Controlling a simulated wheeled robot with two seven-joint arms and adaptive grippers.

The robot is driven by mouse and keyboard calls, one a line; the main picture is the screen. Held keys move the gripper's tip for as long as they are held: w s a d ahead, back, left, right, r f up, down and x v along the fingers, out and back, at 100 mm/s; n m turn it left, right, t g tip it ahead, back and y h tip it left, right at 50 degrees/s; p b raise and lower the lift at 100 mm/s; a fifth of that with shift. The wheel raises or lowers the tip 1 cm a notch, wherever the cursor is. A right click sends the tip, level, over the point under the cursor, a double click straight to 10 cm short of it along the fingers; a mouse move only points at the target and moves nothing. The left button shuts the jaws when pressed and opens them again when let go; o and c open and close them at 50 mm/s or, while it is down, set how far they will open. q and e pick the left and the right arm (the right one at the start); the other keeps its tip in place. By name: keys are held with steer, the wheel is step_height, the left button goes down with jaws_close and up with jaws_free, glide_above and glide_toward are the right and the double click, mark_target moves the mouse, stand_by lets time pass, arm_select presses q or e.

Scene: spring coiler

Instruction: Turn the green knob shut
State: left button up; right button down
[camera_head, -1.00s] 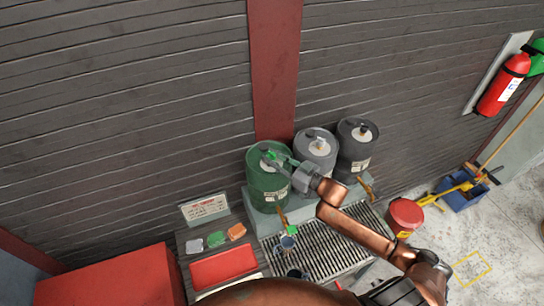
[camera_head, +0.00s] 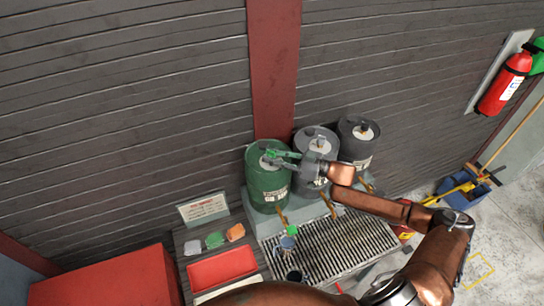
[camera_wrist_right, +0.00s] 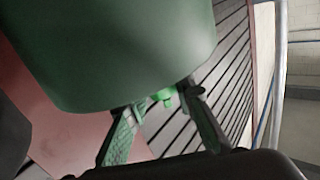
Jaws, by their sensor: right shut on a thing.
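The green drum (camera_head: 267,187) stands leftmost of three drums on a ledge by the wall. The green knob (camera_head: 269,153) sits at its top, mostly covered by my fingers in the head view. My right gripper (camera_head: 277,156) reaches over the drum top from the right and is shut on the knob. In the right wrist view, the bright green knob (camera_wrist_right: 163,95) shows between the green-padded fingers, beside the drum's dark green wall (camera_wrist_right: 125,45). How far the knob is turned cannot be told. My left gripper is not in view.
Two grey drums (camera_head: 316,140) stand close on the right, behind my wrist. Below are a grated tray (camera_head: 345,236), a tap with another green part (camera_head: 291,230), and a red tray (camera_head: 222,267). A blue mop bucket (camera_head: 459,196) stands at right.

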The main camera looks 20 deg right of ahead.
steer(key=c, duration=1.7)
jaws_free()
steer(key=shift+o, duration=0.2)
steer(key=shift+s+d+f, duration=0.1)
steer(key=shift+s+d, duration=0.2)
steer(key=shift+d, duration=0.05)
steer(key=v, duration=1.1)
